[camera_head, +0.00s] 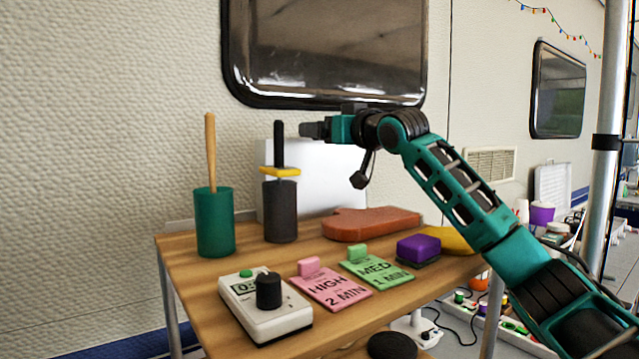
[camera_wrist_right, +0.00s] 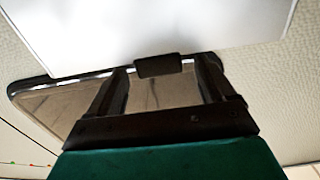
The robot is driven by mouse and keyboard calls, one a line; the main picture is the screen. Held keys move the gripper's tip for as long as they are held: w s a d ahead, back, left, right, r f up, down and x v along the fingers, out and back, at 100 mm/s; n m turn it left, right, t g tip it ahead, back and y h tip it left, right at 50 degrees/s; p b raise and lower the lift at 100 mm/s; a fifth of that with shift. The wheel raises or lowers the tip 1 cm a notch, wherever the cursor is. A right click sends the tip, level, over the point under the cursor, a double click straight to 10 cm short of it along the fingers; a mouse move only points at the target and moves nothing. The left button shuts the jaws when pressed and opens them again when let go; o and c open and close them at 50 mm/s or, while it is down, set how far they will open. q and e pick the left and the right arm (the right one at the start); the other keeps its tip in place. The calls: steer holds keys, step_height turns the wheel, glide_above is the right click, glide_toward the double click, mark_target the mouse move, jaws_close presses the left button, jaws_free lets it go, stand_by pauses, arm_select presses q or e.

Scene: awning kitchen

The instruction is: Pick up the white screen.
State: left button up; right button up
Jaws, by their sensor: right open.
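The white screen (camera_head: 322,178) stands upright at the back of the wooden table, against the trailer wall. Its lower left is partly hidden behind a dark grey cylinder. My right gripper (camera_head: 316,130) is at the screen's top edge in the head view, its fingers pointing left. In the right wrist view the white screen (camera_wrist_right: 150,25) fills the top. The open right gripper (camera_wrist_right: 163,78) has its two fingers spread below the screen's edge, with a small dark block between them at that edge. I cannot tell whether they touch the screen. My left gripper is not in view.
A green cup (camera_head: 214,225) with a wooden stick and the dark grey cylinder (camera_head: 280,212) stand left of the screen. An orange-red slab (camera_head: 372,223) lies in front of it. A dial timer (camera_head: 265,305), pink card (camera_head: 331,290), green card (camera_head: 377,270) and purple block (camera_head: 418,246) sit nearer.

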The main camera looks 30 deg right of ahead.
steer(key=shift+c, duration=0.4)
jaws_close()
